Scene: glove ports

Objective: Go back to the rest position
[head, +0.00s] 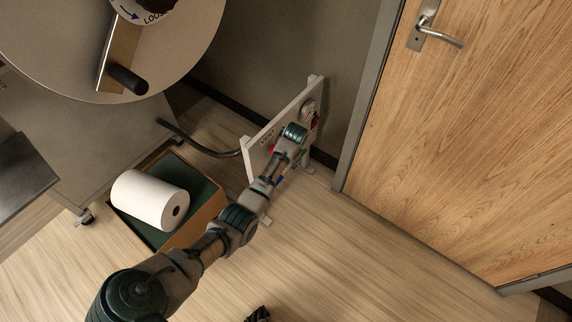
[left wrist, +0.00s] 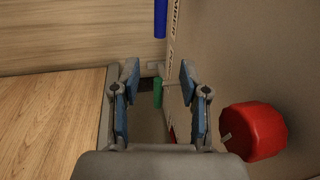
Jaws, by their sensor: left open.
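My left arm reaches from the lower left of the head view up to a white upright panel (head: 262,150), its wrist in front of the panel's face. The wrist hides most of the left gripper there. In the left wrist view my left gripper (left wrist: 160,95) is open, its blue-padded fingers apart with nothing held between them. A red knob (left wrist: 253,130) is to the right of the fingers, apart from them. A green peg (left wrist: 157,92) shows beyond the gap and a blue one (left wrist: 160,18) above it. A small black part (head: 258,314) at the bottom edge may be my right gripper; its jaws are not visible.
A box (head: 205,217) with a white paper roll (head: 145,199) in it stands left of the arm. A large round housing (head: 60,45) with a handle is at upper left. A wooden door (head: 470,140) is at right. The floor before it is clear.

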